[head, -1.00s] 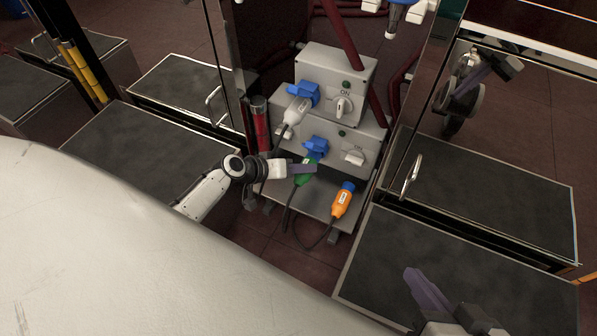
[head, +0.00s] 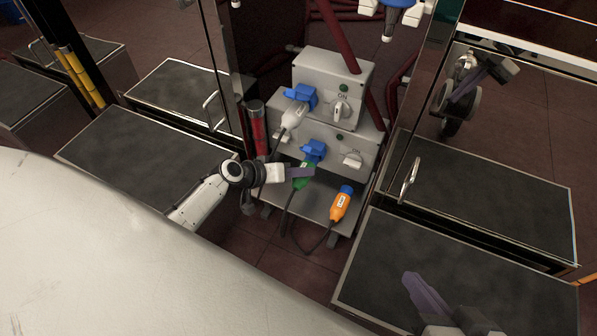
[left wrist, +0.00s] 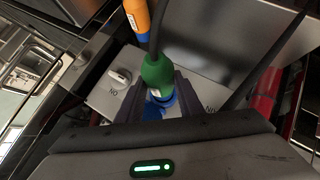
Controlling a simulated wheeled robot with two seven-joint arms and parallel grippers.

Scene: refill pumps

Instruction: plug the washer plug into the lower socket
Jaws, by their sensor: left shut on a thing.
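A green plug (head: 302,178) is in the jaws of my left gripper (head: 301,172), which is shut on it. The plug is at the lower blue socket (head: 314,150) on the grey pump box. In the left wrist view, the green plug (left wrist: 158,72) sits between the fingers with the blue socket (left wrist: 160,106) just beyond it. I cannot tell whether it is seated. An orange plug (head: 340,205) is at the box's lower ledge, its cable trailing. A white plug (head: 294,115) is at the upper blue socket (head: 300,96). My right gripper (head: 430,295) is partly in view at lower right; its opening is unclear.
The lower switch (head: 352,159) and upper switch (head: 341,108) sit right of the sockets. A red cylinder (head: 257,125) stands left of the box. A glossy panel with a handle (head: 409,180) stands right, and dark platforms (head: 140,160) flank both sides.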

